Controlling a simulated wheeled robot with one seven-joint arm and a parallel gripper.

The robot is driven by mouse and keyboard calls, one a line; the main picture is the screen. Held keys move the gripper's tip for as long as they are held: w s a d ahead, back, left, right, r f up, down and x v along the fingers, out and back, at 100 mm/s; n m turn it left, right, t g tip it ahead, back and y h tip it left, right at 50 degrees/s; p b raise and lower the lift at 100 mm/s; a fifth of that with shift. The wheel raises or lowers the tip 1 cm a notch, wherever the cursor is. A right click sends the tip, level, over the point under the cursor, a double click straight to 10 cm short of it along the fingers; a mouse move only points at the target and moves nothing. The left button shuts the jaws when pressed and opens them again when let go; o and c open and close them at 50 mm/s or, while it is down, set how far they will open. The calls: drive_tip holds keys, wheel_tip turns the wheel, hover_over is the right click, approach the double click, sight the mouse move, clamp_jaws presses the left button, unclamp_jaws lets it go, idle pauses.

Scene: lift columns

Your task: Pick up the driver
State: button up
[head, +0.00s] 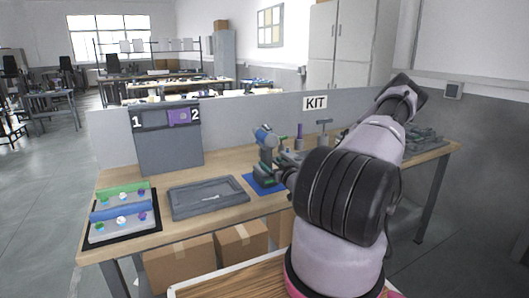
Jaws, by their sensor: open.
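A blue and grey-green tool that looks like the driver (264,139) stands upright on a blue mat (252,183) near the middle of the workbench. My arm reaches over the bench from the right. My gripper (280,174) is small and dark in this view, just right of the tool's lower part. Its jaws are open, and its fingers are partly hidden by my arm and hard to make out. I cannot tell whether they touch the tool.
A grey tray (180,212) lies left of the mat, and a board with coloured knobs (97,238) is at the left end. Upright tools (300,138) stand behind my arm. Cardboard boxes (180,266) sit below.

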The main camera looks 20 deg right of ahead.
sight(268, 160)
drive_tip(key=w, duration=0.4)
drive_tip(key=shift+w, duration=0.3)
drive_tip(key=shift+w+d+f, duration=0.1)
drive_tip(key=shift+w, duration=1.25)
drive_tip(key=shift+w+d+f, duration=0.1)
drive_tip(key=shift+w, duration=1.2)
clamp_jaws()
